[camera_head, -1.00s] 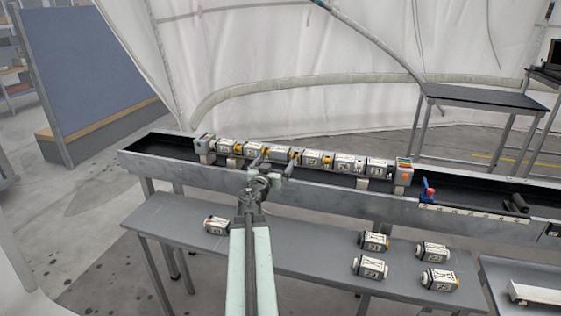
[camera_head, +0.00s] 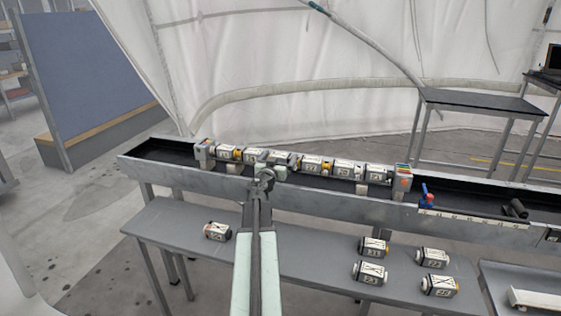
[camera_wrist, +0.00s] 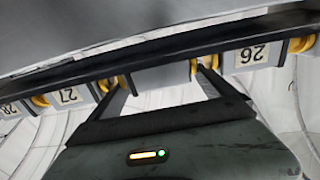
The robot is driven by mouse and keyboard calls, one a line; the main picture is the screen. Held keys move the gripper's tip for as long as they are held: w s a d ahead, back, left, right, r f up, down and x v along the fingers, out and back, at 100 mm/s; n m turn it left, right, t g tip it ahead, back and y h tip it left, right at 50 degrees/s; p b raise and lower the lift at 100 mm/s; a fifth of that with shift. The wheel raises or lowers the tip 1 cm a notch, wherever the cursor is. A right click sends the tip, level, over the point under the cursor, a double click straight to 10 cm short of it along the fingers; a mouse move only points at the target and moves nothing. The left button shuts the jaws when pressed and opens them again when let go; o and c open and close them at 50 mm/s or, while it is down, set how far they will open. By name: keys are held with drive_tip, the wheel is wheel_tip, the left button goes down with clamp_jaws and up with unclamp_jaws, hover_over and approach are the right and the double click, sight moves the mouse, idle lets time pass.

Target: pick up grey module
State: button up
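A row of grey-white modules with number labels and yellow rings lies in the long trough; the row shows in the head view (camera_head: 343,167). My gripper (camera_head: 268,170) is at the left-centre part of this row. In the wrist view, my gripper (camera_wrist: 164,80) has one finger on each side of a pale grey module (camera_wrist: 160,77), whose label is not visible. The fingers are apart, with yellow rings near both tips. Contact with the module is not clear. Modules labelled 27 (camera_wrist: 70,96) and 26 (camera_wrist: 248,55) sit on either side.
An end block with coloured marks (camera_head: 402,178) stands at the row's right end, and a grey end block (camera_head: 202,152) at the left. Several loose modules lie on the lower bench, one at left (camera_head: 217,231) and others at right (camera_head: 374,246). The trough's front wall (camera_head: 340,205) runs below the row.

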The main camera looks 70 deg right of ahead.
sight(280, 156)
drive_tip(key=c, duration=0.9)
drive_tip(key=shift+r, duration=0.1)
wheel_tip(280, 156, up, 14)
drive_tip(key=p, duration=1.4)
